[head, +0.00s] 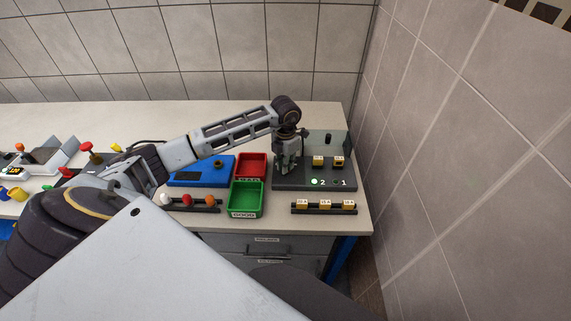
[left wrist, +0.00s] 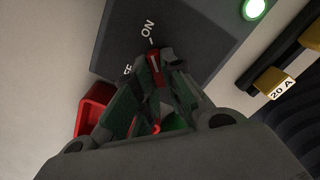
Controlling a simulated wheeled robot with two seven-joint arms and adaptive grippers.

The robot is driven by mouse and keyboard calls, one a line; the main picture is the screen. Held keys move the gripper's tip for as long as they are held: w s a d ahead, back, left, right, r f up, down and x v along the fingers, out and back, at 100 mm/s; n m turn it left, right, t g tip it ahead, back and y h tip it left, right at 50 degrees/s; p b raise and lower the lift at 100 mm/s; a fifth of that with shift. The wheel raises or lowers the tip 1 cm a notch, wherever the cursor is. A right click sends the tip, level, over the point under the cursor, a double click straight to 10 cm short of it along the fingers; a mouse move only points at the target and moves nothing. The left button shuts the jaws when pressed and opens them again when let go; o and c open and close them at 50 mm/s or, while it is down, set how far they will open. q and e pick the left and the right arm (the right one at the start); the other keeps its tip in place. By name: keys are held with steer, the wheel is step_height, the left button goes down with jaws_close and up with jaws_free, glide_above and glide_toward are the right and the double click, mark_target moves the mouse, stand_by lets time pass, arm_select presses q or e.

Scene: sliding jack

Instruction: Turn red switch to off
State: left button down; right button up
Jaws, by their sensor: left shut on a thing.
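The red switch (left wrist: 153,68) shows in the left wrist view on a dark grey panel, between my fingertips. Its white line points towards the ON mark (left wrist: 148,30); the OFF label (left wrist: 127,70) is partly covered by a finger. My left gripper (left wrist: 160,75) is shut on the red switch. In the head view my left gripper (head: 287,168) points down at the left part of the dark panel (head: 300,186) and hides the switch. The green light (head: 314,181) beside the 2 is lit, while the light (head: 336,182) beside the 1 is dark. My right gripper is not in view.
Two labelled fuses sit on the panel. A rack (head: 324,208) of several fuses stands in front of it. Red (head: 251,179) and green (head: 245,214) bins and a blue box (head: 187,178) lie left of the panel. A tiled wall is close on the right.

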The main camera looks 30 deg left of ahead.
arm_select(q)
steer(key=shift+n, duration=0.4)
steer(key=shift+n+b, duration=0.3)
steer(key=shift+n, duration=0.1)
steer(key=n, duration=0.3)
steer(key=shift+d+b, duration=0.15)
steer(key=shift+b, duration=0.2)
steer(key=n, duration=0.6)
steer(key=shift+w+d+b, duration=0.1)
steer(key=shift+d+b, duration=0.05)
steer(key=shift+b, duration=0.25)
steer(key=n, duration=0.4)
steer(key=shift+w+d+n, duration=0.1)
steer(key=shift+n, duration=0.3)
steer(key=shift+w+n, duration=0.1)
steer(key=shift+n, duration=1.1)
steer(key=c, duration=1.5)
jaws_free()
